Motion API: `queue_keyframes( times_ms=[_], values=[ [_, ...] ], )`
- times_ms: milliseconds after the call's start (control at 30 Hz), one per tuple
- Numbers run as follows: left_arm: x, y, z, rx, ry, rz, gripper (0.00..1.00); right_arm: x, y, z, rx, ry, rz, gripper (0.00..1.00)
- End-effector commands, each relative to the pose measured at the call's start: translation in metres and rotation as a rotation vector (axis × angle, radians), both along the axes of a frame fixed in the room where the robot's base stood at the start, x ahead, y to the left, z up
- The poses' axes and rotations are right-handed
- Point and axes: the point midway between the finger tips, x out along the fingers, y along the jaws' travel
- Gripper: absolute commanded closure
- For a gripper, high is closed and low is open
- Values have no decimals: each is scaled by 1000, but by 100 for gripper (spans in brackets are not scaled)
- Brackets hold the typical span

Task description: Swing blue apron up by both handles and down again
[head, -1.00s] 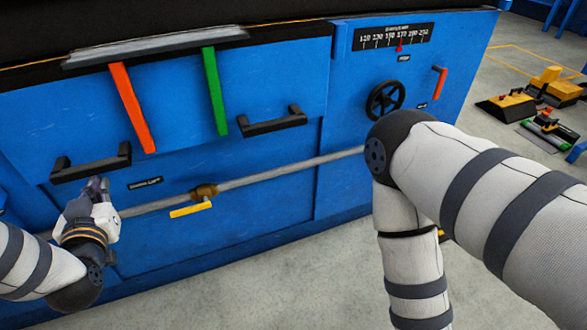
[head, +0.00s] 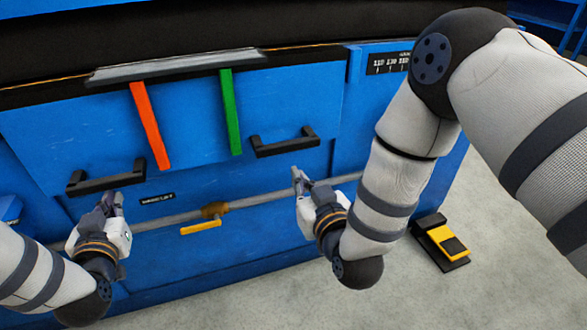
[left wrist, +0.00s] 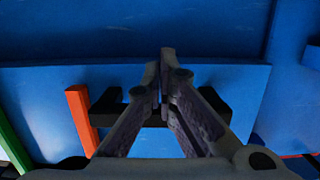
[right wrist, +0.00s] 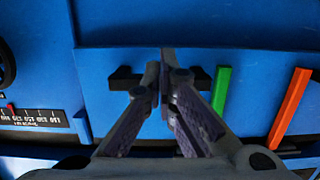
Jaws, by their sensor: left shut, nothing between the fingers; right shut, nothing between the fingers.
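The blue apron (head: 195,130) hangs as a wide flat panel on the front of the blue machine. Its black left handle (head: 106,182) and black right handle (head: 285,147) are bar grips near its lower part. My left gripper (head: 112,198) is shut and empty, just below the left handle. In the left wrist view the left handle (left wrist: 104,110) lies behind the shut fingers (left wrist: 164,55). My right gripper (head: 299,172) is shut and empty, a little below the right handle. In the right wrist view that handle (right wrist: 126,79) lies behind the shut fingers (right wrist: 166,55). Neither gripper encloses a handle.
An orange bar (head: 149,127) and a green bar (head: 231,112) hang across the apron from a grey ledge (head: 165,66). A grey pipe (head: 255,200) with a yellow-handled valve (head: 201,227) runs below. A yellow-topped pedal (head: 440,241) sits on the floor at right.

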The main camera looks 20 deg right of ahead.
Motion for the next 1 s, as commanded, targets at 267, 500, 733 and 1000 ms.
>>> queue_keyframes(
  times_ms=[267,500,733,1000],
  values=[
    [0,0,0,0,0,0,100,42,0,-5,0,0,0,100],
    [0,0,0,0,0,0,100,64,0,-8,0,3,0,100],
    [0,0,0,0,0,0,100,67,0,-8,0,3,1,100],
    [0,0,0,0,0,0,100,66,0,-8,0,3,1,100]
  ],
)
